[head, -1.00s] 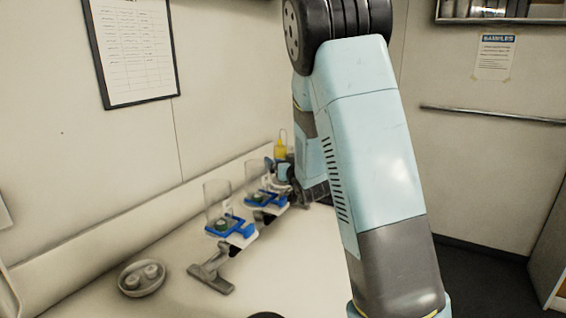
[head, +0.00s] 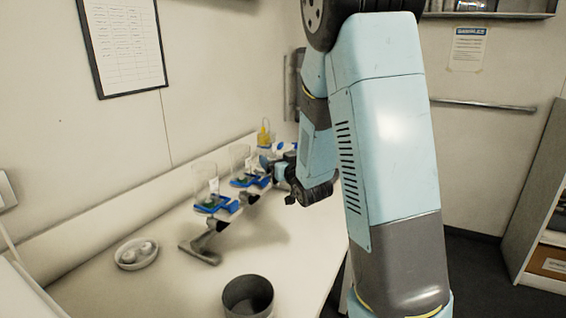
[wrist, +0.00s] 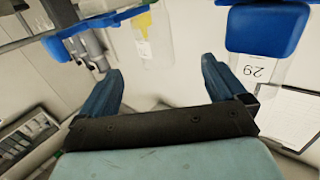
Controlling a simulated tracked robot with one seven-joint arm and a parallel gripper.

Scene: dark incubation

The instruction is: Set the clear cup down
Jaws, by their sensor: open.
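A clear cup (head: 204,177) stands upright in a blue holder (head: 210,206) on the bench. A second clear cup (head: 239,155) stands in a similar blue holder (head: 252,181) just behind it. My gripper (head: 272,155) is right of the second cup, near the back of the bench.
A yellow-topped bottle (head: 264,134) stands at the back of the bench. A white dish (head: 136,254) with round items lies at front left, and a dark round pot (head: 248,297) at the front. The bench (head: 285,245) right of the holders is clear.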

